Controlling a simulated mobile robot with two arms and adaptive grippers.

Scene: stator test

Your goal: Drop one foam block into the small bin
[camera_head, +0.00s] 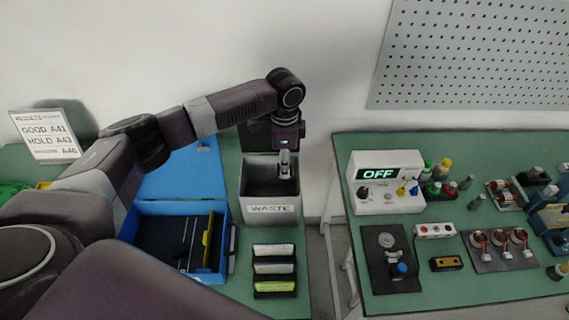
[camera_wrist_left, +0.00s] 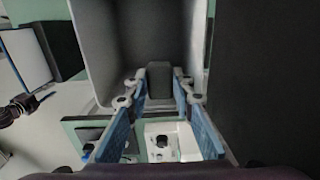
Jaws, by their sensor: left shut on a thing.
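The small bin (camera_head: 250,208) is a grey open box labelled WASTE on the left bench. My left gripper (camera_head: 285,170) points down over the right part of its opening. In the left wrist view the gripper (camera_wrist_left: 160,82) is shut on a dark grey foam block (camera_wrist_left: 158,78), held between the fingertips. The bin's pale wall (camera_wrist_left: 88,40) and dark inside lie behind the block in that view. In the head view the block is too small to tell apart from the fingers. My right gripper is not in view.
A blue open case (camera_head: 128,226) with a dark insert stands left of the bin. Several labelled holders (camera_head: 273,268) lie in front of it. A second green bench (camera_head: 440,290) to the right, past a gap, carries a test box reading OFF (camera_head: 388,182) and several parts.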

